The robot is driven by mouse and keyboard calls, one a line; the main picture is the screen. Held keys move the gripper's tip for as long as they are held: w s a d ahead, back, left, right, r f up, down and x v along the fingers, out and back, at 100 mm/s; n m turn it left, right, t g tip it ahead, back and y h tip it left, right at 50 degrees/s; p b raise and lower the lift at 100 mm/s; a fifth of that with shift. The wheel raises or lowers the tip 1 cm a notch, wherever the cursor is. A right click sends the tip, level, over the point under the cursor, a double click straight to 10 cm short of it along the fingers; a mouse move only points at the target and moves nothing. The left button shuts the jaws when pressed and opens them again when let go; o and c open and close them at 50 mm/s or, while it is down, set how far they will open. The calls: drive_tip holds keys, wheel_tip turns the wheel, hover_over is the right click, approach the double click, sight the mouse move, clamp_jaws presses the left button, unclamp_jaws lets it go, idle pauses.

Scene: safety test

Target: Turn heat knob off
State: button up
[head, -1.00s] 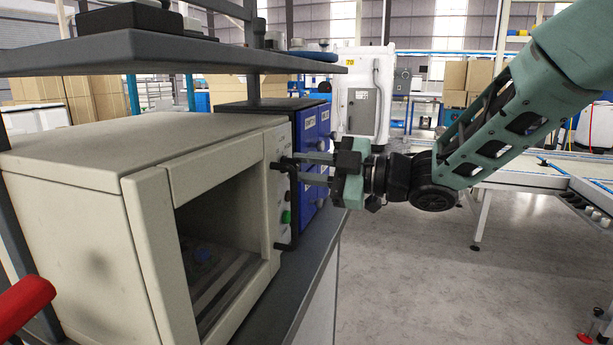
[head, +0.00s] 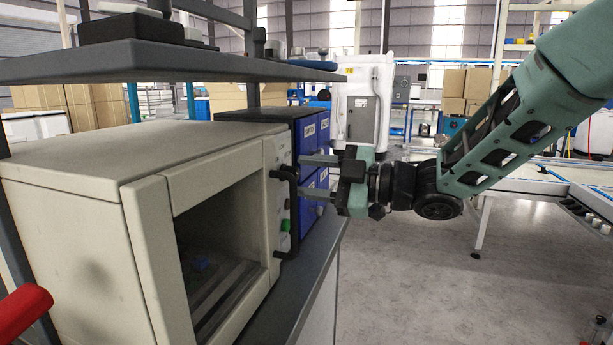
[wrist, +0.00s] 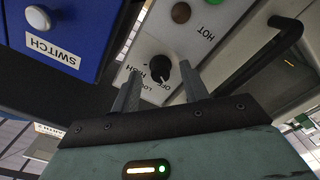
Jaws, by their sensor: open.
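The heat knob (wrist: 160,69) is small, round and black, on the pale control panel of a beige oven (head: 235,200). In the wrist view the words HIGH, LOW and OFF are printed around it. I cannot tell for sure which word its pointer faces. My gripper (wrist: 162,90) is open and empty, with its two fingers on either side of the knob's line and apart from it. In the head view my gripper (head: 306,177) stands at the right of the oven's panel, fingers pointing left; the knob is not clearly seen there.
A black handle (wrist: 274,55) juts from the oven close to my gripper. A brown lamp (wrist: 181,12) labelled HOT is near the knob. A blue box (wrist: 65,35) with a button labelled SWITCH stands beside it.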

drive_tip(key=v, duration=1.6)
drive_tip(key=shift+s+d, duration=0.15)
drive_tip(key=shift+d, duration=0.2)
drive_tip(key=a+f+m+t+h, duration=0.3)
drive_tip(key=a+f+m+h, duration=0.1)
drive_tip(key=f+m+h, duration=0.55)
drive_tip(key=s+f+m+g+h, duration=0.3)
drive_tip(key=s+f+g, duration=0.1)
drive_tip(key=s, duration=0.8)
drive_tip(key=s+f+m+g+h, duration=0.3)
drive_tip(key=s+f+g+h, duration=0.15)
drive_tip(key=s, duration=0.75)
wheel_tip(320, 180, up, 20)
drive_tip(key=p, duration=1.9)
drive_tip(key=shift+s+d+g+y+p, duration=0.3)
drive_tip(key=shift+s+d+g+p, duration=0.05)
drive_tip(key=shift+s+d+p, duration=0.1)
